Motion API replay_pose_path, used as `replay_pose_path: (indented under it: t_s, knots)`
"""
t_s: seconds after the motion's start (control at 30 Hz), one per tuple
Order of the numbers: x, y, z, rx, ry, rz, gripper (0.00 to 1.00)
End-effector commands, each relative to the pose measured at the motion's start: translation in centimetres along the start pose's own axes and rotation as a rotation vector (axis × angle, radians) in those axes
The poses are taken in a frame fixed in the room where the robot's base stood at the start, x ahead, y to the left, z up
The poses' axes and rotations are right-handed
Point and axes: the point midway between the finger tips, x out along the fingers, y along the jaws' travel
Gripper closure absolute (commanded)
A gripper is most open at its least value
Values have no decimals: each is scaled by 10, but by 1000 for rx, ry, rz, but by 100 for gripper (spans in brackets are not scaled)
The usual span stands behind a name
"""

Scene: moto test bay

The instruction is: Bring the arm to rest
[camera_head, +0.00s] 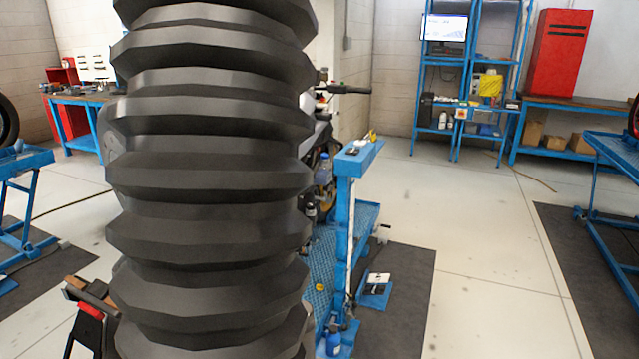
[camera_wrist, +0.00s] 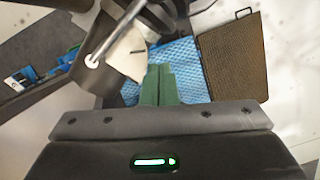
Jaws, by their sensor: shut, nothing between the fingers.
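My gripper (camera_wrist: 158,84) shows in the wrist view, its two green fingers pressed together with nothing between them. The fingers point over a blue textured surface (camera_wrist: 182,58); I cannot tell how high above it they are. My gripper is not visible in the head view. There a black ribbed part of my own body fills the left middle and hides much of what lies behind it.
In the wrist view, a brown ribbed panel (camera_wrist: 231,58) lies right of the fingers and a metal rod (camera_wrist: 118,35) crosses at upper left. In the head view, a blue stand (camera_head: 343,225) is close by; a blue bench (camera_head: 570,104) with a red cabinet (camera_head: 560,55) stands behind open floor.

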Motion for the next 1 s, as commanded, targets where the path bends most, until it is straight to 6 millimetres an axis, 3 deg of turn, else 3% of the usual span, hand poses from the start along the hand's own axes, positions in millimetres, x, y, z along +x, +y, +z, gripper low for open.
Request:
replay_pose_path:
  t_s: [0.6,1.0]
  knots:
    - [-10,31,-41,635,1,-147,100]
    - [-13,37,-46,714,0,-164,100]
